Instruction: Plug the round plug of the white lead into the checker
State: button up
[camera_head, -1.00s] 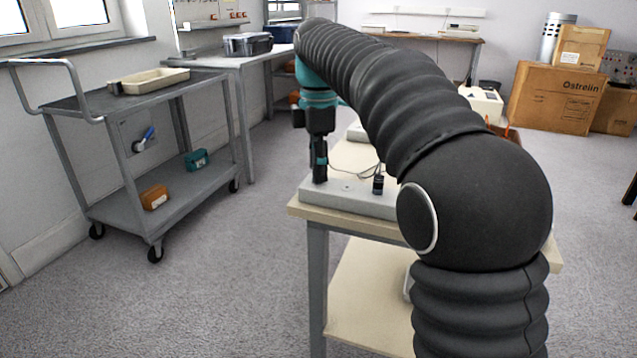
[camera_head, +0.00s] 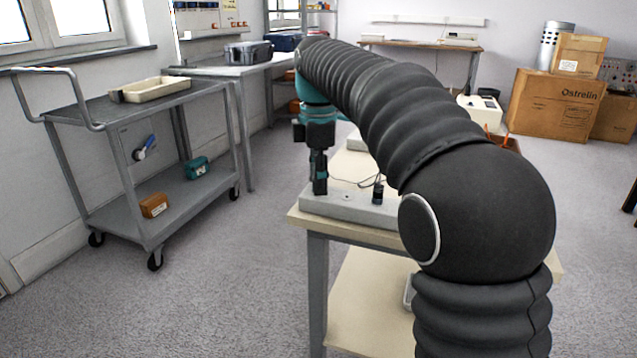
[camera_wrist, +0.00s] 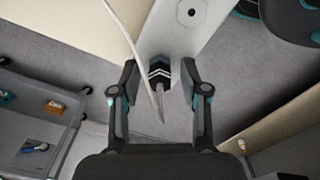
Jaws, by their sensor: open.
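My gripper (camera_head: 319,188) is over the left end of a long pale grey block (camera_head: 340,206) on the bench. In the wrist view my gripper (camera_wrist: 160,82) has its two fingers apart. A dark piece with pale chevron marks (camera_wrist: 160,68) shows between them, at the end of the grey block (camera_wrist: 182,30). A white lead (camera_wrist: 125,32) runs from the top edge down to between the fingers, passing in front of that piece. I cannot tell its plug clearly. A dark upright cylinder (camera_head: 377,193) with a thin dark cable stands on the block. I cannot identify the checker for certain.
A round dark hole (camera_wrist: 190,12) shows in the block. The bench top (camera_head: 345,231) has its near edge just in front of the block. A grey trolley (camera_head: 205,190) with a cream tray (camera_head: 152,90) stands left, across open floor.

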jog(key=shift+c, duration=0.2)
grip_shut()
jog(key=shift+r+p, duration=0.4)
jog(key=shift+p, duration=0.25)
dwell(0.4)
jog(key=shift+r+p, duration=0.9)
jog(key=shift+p, duration=0.2)
jog(key=shift+r, duration=0.7)
